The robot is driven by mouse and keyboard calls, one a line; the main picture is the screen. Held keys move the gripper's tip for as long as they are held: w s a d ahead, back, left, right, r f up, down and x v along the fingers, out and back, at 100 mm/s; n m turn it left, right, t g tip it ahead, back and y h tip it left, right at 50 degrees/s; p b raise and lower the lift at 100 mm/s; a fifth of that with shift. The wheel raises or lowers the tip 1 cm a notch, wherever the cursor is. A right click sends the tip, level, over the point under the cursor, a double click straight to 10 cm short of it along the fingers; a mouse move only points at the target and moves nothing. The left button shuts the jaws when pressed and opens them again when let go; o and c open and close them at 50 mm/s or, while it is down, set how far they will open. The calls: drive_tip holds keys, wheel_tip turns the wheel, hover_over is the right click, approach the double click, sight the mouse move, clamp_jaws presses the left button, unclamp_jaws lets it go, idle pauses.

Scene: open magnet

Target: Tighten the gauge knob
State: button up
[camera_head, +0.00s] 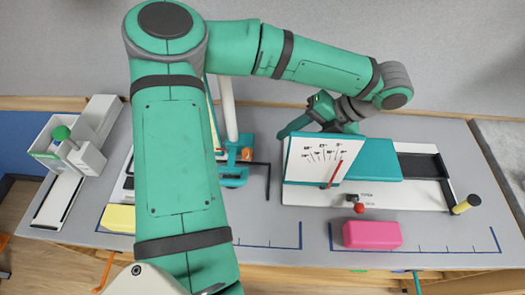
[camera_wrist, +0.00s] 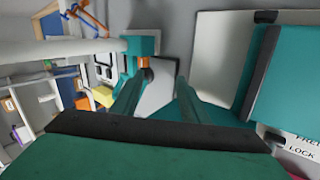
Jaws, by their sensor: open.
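The gauge panel (camera_head: 318,160), white with a dial scale and red needle, stands tilted on a white base at the right of the table. Which part is the gauge knob is not certain. A small red knob (camera_head: 359,208) sits in front of the panel. An orange-and-black knob (camera_wrist: 145,63) is on a teal stand (camera_head: 234,175) left of the panel. My gripper (camera_wrist: 160,82) is open and empty. Its two teal fingers point toward the stand with a gap between them. In the head view the panel partly hides my gripper, which is behind its upper left edge.
A teal block (camera_head: 370,160) lies on the white base beside the panel. A black-and-yellow knob (camera_head: 466,203) is at the base's right end. A pink block (camera_head: 372,235) lies in front. A device with a green knob (camera_head: 61,133) is at the far left. My arm covers the middle left.

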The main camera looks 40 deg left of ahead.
sight(250, 155)
drive_tip(key=shift+n+g+y, duration=0.3)
drive_tip(key=shift+n, duration=0.1)
drive_tip(key=x, duration=0.4)
drive_tip(key=s+a+r+x, duration=0.1)
drive_tip(key=x, duration=0.4)
drive_tip(key=s+r+x, duration=0.1)
drive_tip(key=x, duration=0.3)
drive_tip(key=shift+a, duration=0.4)
clamp_jaws()
